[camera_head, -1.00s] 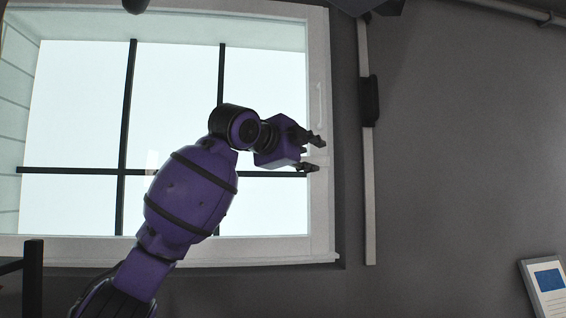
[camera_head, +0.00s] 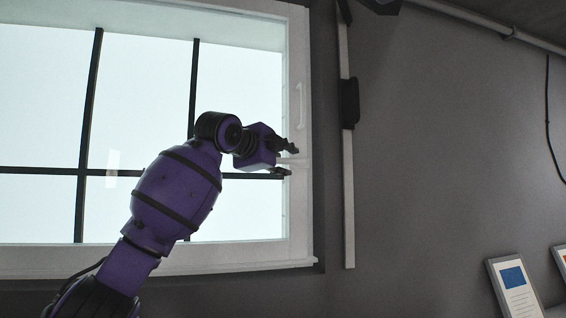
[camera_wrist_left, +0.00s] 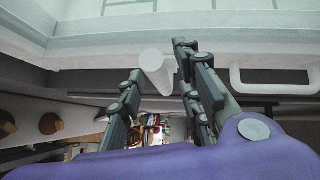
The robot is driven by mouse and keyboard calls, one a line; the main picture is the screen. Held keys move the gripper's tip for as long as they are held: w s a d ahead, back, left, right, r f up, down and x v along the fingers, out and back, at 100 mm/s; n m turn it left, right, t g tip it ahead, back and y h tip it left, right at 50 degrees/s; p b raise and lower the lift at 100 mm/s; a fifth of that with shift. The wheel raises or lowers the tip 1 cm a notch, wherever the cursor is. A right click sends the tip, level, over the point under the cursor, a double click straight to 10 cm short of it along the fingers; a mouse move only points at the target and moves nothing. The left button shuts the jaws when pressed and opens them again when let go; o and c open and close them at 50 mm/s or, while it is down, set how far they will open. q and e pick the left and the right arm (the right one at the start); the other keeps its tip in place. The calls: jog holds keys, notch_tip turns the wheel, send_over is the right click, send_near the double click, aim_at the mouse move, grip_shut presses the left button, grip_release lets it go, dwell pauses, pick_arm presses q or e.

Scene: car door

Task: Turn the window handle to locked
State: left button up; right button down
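The window handle (camera_wrist_left: 152,62) is white, with a round end and a tapering lever, and shows in the left wrist view. In the head view the handle (camera_head: 301,160) is a small pale bar on the window's right frame, partly hidden by my gripper. My left gripper (camera_head: 291,160) is open at that frame, with one finger above the handle and one below. In the left wrist view the fingers (camera_wrist_left: 157,60) stand on either side of the handle. I cannot tell whether either finger touches it. My right gripper is in neither view.
A white fixed pull bar (camera_head: 300,104) sits higher on the window frame (camera_head: 297,215); it also shows in the left wrist view (camera_wrist_left: 275,88). A pale vertical rail with a black box (camera_head: 349,103) runs right of the window. Framed pictures (camera_head: 515,288) stand at lower right.

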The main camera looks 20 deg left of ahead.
pick_arm(q)
jog(key=shift+w, duration=0.25)
grip_shut()
